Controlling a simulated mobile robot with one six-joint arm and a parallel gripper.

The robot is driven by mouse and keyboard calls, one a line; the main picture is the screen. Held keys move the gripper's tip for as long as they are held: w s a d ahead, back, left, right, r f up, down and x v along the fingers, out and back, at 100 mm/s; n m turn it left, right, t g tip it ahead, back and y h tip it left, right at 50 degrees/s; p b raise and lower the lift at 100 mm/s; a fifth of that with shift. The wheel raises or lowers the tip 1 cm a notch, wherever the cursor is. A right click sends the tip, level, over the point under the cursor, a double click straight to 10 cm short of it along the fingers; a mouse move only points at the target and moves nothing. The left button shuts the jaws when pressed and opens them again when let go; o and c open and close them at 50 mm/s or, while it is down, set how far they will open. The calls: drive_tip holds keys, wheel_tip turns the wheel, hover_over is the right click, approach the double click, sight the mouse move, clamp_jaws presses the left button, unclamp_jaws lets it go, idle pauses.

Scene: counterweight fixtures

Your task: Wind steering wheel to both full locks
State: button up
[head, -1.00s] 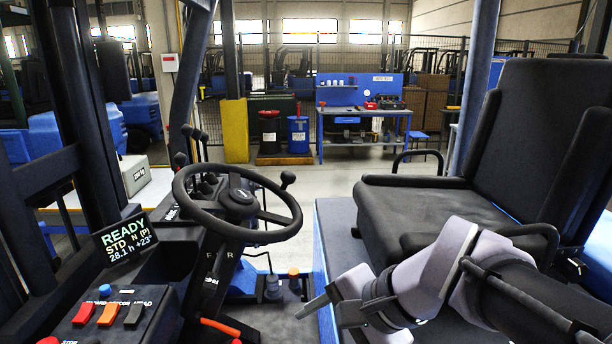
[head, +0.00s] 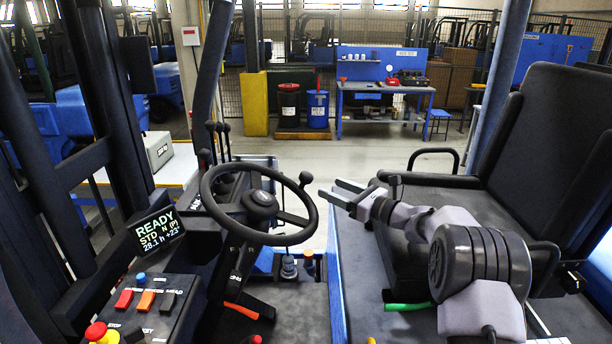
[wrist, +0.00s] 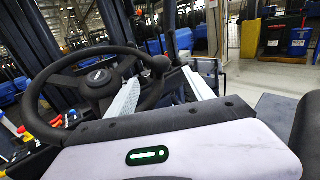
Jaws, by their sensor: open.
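The black steering wheel (head: 268,238) stands left of centre in the head view, tilted on its column, with a round hub (head: 262,199). Its spinner knob (head: 305,178) is at the rim's upper right. My gripper (head: 332,189) is open and empty, just right of the knob, with its fingers pointing left toward the wheel. In the wrist view, the wheel (wrist: 30,92) fills the left side and the knob (wrist: 160,65) appears between my two pale fingers. A small gap seems to separate fingers and knob; contact is not visible.
The display (head: 157,231) reads READY. A switch panel (head: 135,315) with a red stop button (head: 97,331) is at lower left. Levers (head: 221,138) stand behind the wheel. The black seat (head: 545,130) is on the right. A workbench (head: 385,88) and drums (head: 318,110) are farther back.

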sight(312, 179)
drive_tip(key=x, duration=1.1)
drive_tip(key=shift+p, duration=0.3)
drive_tip(key=shift+c, duration=0.4)
clamp_jaws()
